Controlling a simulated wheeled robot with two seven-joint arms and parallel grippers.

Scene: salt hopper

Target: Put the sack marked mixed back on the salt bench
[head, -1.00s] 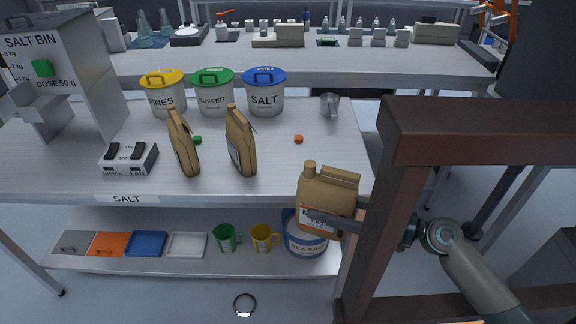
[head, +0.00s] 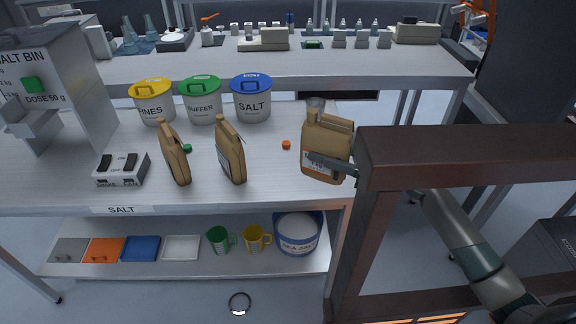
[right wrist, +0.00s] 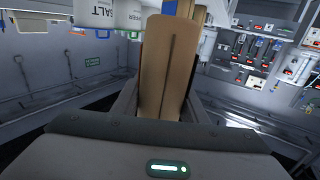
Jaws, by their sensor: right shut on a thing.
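A brown sack (head: 325,138) with a spout, a handle and an orange-and-white label is held by my right gripper (head: 328,166). The label is too small to read. The sack is upright at the right end of the salt bench (head: 265,178); I cannot tell whether its base touches the top. In the right wrist view the brown sack (right wrist: 168,65) fills the space between the fingers. Two similar brown sacks, one at the left (head: 174,155) and one at the middle (head: 231,155), stand on the bench, their labels turned away. My left gripper is out of view.
Three lidded tubs, yellow (head: 152,102), green (head: 201,100) and blue (head: 251,100), stand at the back. A switch box (head: 121,170) and salt bin (head: 60,85) are at left. A dark brown frame (head: 460,158) stands close at right.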

